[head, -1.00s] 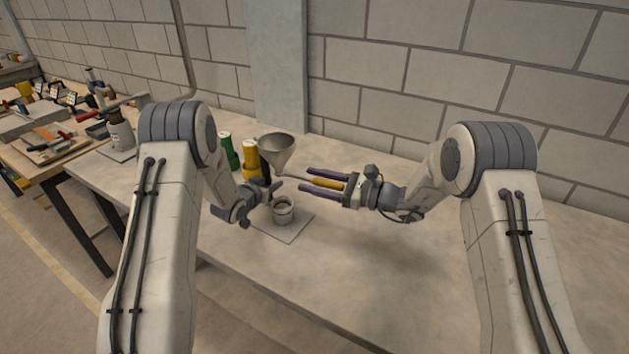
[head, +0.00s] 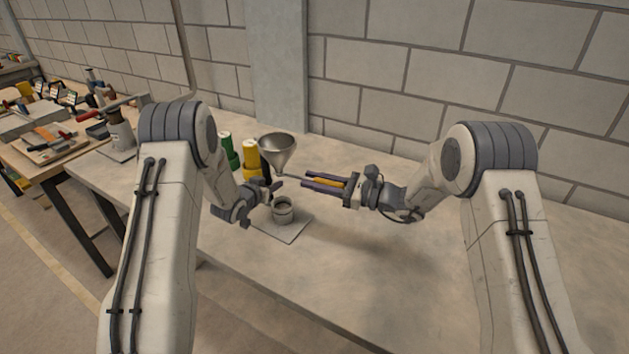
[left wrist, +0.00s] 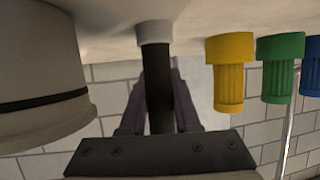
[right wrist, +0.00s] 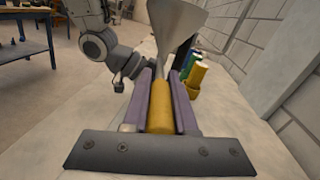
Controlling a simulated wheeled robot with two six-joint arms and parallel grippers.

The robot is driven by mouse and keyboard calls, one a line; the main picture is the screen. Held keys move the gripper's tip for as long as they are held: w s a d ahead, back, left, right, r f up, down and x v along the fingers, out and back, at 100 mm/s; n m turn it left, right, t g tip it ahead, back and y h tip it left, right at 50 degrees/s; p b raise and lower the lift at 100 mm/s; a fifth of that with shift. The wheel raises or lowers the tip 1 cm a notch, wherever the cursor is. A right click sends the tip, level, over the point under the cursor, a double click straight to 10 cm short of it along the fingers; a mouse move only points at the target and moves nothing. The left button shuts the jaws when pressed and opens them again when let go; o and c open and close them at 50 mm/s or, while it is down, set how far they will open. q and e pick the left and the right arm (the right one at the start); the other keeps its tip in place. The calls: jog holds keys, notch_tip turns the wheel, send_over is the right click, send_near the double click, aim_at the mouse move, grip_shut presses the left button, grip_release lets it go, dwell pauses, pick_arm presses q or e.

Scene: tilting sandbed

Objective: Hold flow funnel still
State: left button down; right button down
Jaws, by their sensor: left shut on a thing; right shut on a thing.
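The grey metal funnel (head: 277,148) is upright, its spout above a small grey cup (head: 283,210) on a thin grey plate (head: 288,237). The funnel cone also shows in the right wrist view (right wrist: 177,22). My right gripper (head: 308,180) is shut on a yellow cylinder (right wrist: 160,104) that points toward the funnel; whether they join is unclear. My left gripper (left wrist: 160,82) is shut on a dark rod with a pale end (left wrist: 155,33), beside the cup and below the funnel. Its hand partly hides the rod in the head view.
Another table (head: 45,150) with tools is at far left. The bench (head: 400,270) is clear at right.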

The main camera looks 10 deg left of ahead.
jog(key=shift+w, duration=0.15)
dwell(0.7)
jog(key=shift+w+n+g, duration=0.3)
jog(key=shift+n+g, duration=0.25)
jog(key=shift+g, duration=0.3)
jog(key=shift+w+n+g, duration=0.3)
jog(key=shift+n+g, duration=0.25)
jog(key=shift+g, duration=0.3)
jog(key=c, duration=0.7)
grip_release()
jog(key=shift+d, duration=0.1)
jog(key=d, duration=1.2)
jog(key=shift+s, duration=0.15)
